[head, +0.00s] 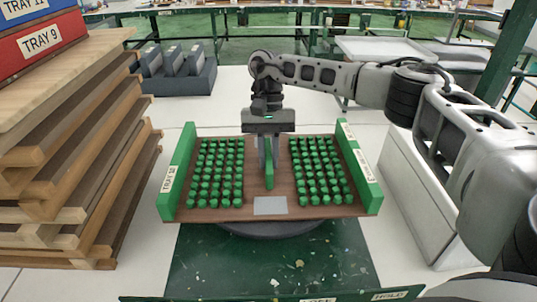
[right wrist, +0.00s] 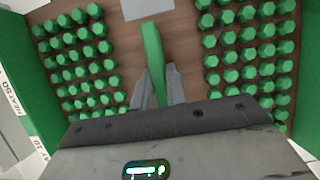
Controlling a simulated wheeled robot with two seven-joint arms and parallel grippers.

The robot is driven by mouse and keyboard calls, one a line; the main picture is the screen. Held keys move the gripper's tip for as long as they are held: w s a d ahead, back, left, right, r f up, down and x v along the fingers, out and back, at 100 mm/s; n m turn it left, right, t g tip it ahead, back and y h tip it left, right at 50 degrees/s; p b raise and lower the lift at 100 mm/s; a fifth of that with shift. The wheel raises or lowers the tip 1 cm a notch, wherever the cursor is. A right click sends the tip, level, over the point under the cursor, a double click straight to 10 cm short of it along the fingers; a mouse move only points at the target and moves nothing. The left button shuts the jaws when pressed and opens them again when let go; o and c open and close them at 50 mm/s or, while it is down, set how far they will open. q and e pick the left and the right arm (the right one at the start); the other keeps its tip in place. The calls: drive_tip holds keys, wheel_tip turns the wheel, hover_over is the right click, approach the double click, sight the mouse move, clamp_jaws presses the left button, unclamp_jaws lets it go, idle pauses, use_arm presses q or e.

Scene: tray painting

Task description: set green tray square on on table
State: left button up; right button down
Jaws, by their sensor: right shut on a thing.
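The green tray (head: 215,212) has a brown wooden base, green end walls, a "TRAY 12" label on its left wall and rows of small green pegs on both halves. It looks level, its front edge nearly parallel to the front of the paint-spattered green table (head: 270,265). A dark round turntable (head: 280,231) shows under its front edge; I cannot tell whether they touch. My right gripper (head: 268,165) points down at the tray's middle, shut on its upright green handle (head: 269,178). The handle also shows between the fingers in the right wrist view (right wrist: 153,60). My left gripper is out of view.
A white cabinet (head: 420,190) stands at right. A green post (head: 505,50) rises at the back right.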

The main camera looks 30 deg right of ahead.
drive_tip(key=c, duration=1.4)
unclamp_jaws()
drive_tip(key=shift+r, duration=0.15)
drive_tip(key=v, duration=1.2)
drive_tip(key=shift+s, duration=0.1)
